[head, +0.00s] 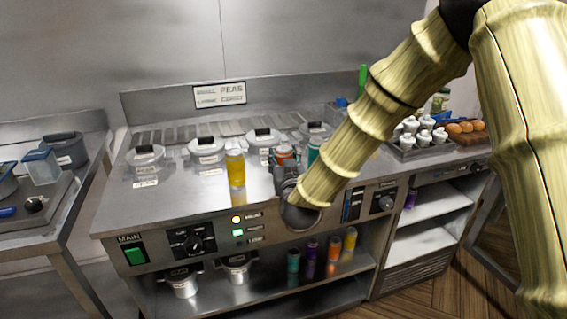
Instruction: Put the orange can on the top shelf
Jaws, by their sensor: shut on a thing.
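An orange can (284,153) stands out at the far side of my gripper (286,176), above the steel counter. My gripper is shut on this can, and its fingers and wrist hide the can's lower part. I cannot tell whether the can's base touches the counter. Another orange can (334,250) stands on the low shelf under the counter. The open cabinet at right has an upper shelf (435,205) with a purple can (411,198) at its left side, and a lower shelf (420,243).
A yellow can (236,170) stands left of my gripper and a teal can (314,152) right of it. Several lidded pots (206,150) are set in the counter. Teal, purple and yellow cans share the low shelf (265,287). White bottles (423,137) stand at right.

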